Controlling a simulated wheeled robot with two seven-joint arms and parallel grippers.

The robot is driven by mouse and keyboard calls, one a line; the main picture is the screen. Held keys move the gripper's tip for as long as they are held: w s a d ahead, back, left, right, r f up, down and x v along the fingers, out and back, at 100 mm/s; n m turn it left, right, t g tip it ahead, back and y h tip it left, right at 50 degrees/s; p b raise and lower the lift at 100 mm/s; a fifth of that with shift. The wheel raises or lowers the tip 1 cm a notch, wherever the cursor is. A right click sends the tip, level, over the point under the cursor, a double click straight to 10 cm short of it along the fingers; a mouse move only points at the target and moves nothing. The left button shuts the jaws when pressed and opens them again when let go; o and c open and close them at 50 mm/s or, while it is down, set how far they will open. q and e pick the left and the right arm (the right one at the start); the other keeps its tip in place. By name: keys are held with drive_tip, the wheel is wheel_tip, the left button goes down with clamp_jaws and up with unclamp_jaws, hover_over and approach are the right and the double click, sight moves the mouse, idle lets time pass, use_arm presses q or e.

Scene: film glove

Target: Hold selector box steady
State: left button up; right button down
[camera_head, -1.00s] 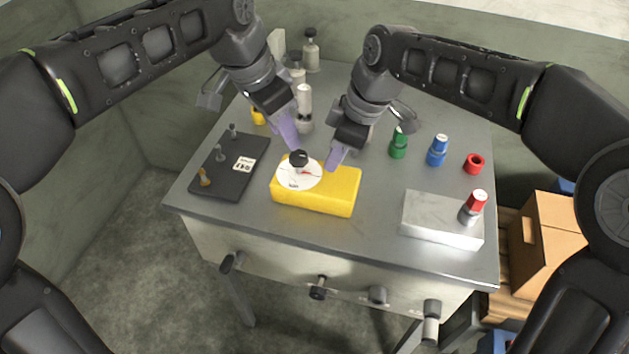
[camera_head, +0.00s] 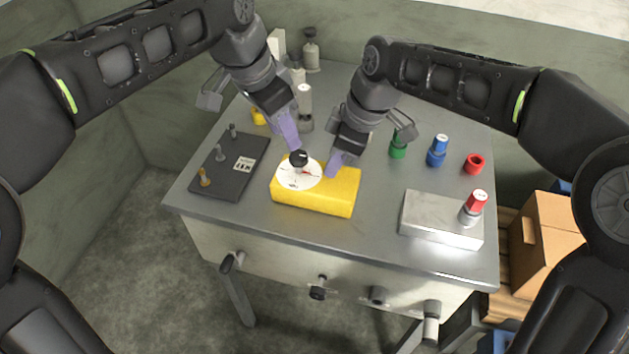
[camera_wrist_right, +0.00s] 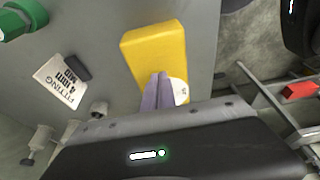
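The selector box is a yellow block (camera_head: 335,193) with a white dial (camera_head: 288,178) and a black knob (camera_head: 298,158) on its left part. It lies flat on the grey table. My left gripper (camera_head: 291,140) points down just behind and above the knob; whether it touches the knob or is open is unclear. My right gripper (camera_head: 334,168) has its purple fingertips at the top of the box, right of the dial. In the right wrist view its fingers (camera_wrist_right: 157,92) lie side by side, shut, over the yellow box (camera_wrist_right: 156,50) and partly hide the dial (camera_wrist_right: 180,91). Contact is unclear.
A dark plate with pegs (camera_head: 231,168) lies left of the box. A silver block with a red-capped fitting (camera_head: 440,216) stands at right. Green (camera_head: 398,150), blue (camera_head: 437,151) and red (camera_head: 474,163) parts stand behind it. Bare table lies between the yellow box and the silver block.

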drive_tip(key=shift+f, duration=0.15)
drive_tip(key=shift+f, duration=0.6)
drive_tip(key=shift+s+f, duration=0.15)
drive_tip(key=shift+f, duration=0.2)
idle(1.0)
